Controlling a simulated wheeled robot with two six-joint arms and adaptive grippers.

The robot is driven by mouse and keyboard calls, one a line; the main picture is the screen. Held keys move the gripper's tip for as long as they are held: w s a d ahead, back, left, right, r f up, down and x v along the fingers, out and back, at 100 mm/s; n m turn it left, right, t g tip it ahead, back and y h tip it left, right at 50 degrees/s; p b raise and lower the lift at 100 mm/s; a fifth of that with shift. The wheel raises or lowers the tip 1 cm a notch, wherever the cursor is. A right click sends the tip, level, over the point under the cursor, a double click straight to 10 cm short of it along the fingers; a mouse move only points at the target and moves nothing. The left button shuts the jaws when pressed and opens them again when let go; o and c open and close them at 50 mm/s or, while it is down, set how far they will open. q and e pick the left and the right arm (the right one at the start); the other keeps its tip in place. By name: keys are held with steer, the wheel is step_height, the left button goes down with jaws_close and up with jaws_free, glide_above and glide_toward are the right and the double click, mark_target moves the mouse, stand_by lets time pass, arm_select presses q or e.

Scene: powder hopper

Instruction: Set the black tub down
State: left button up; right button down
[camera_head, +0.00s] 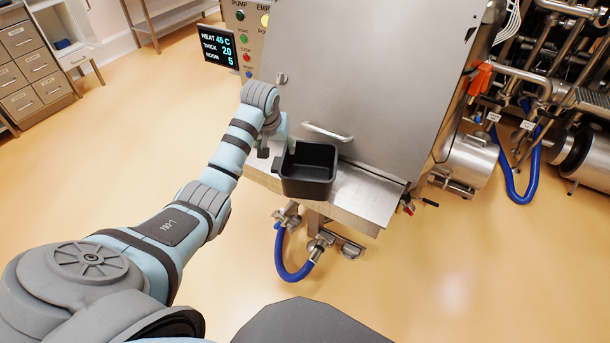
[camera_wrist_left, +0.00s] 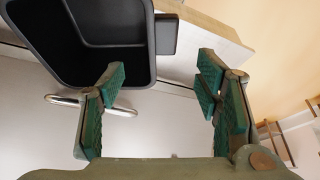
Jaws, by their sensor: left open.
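The black tub (camera_head: 307,188) is a square open box. It appears to sit upright on the steel ledge (camera_head: 362,193) in front of the large sloping steel panel. My left gripper (camera_head: 272,147) is at the tub's left side, partly hidden by its own wrist. In the left wrist view its green-padded fingers (camera_wrist_left: 162,78) are apart with nothing between the pads. The tub (camera_wrist_left: 92,72) fills the upper left there, and its short block handle (camera_wrist_left: 166,34) lies beyond the fingertips, between their lines. My right gripper is not in view.
A bar handle (camera_head: 327,132) juts from the steel panel (camera_head: 360,75) just behind the tub. A control panel with a display (camera_head: 219,49) stands left of it. A blue hose (camera_head: 293,272) hangs below the ledge. Pipes and tanks (camera_head: 470,160) stand right. The ledge's right part is bare.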

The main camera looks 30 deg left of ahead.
mark_target(279, 163)
arm_select(q)
steer(key=b+x, duration=0.1)
steer(key=x, duration=0.2)
steer(key=b+x, duration=0.1)
steer(key=x, duration=0.2)
steer(key=s+b+x, duration=0.1)
steer(key=x, duration=0.3)
steer(key=shift+f, duration=0.25)
steer(key=shift+w, duration=0.1)
steer(key=shift+r, duration=0.15)
jaws_close()
